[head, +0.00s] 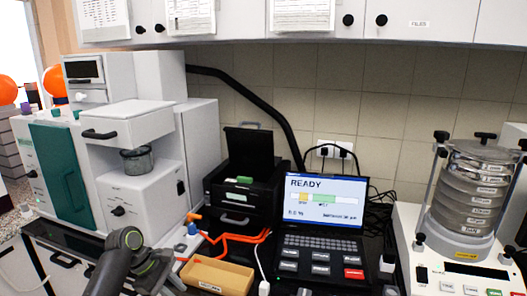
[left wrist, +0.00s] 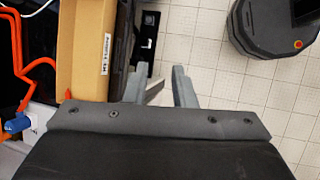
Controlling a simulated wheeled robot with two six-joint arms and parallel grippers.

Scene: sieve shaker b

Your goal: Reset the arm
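My left gripper (left wrist: 159,72) shows in the left wrist view with its two grey fingers apart. It is over the light tiled floor, just right of the tan tray (left wrist: 85,45). A thin pale piece shows between the fingers, and I cannot tell what it is. No object is seen held. In the head view a grey joint of my left arm (head: 127,240) is at the bottom left, in front of the white machine. My right arm and gripper are in neither view.
The tan tray (head: 217,276) lies at the counter's front, beside orange tubing (head: 240,238). A laptop (head: 323,215) reads READY. A black box (head: 243,180) stands behind. A sieve stack (head: 468,197) is at the right, a white machine (head: 140,195) at the left. Cabinets hang above.

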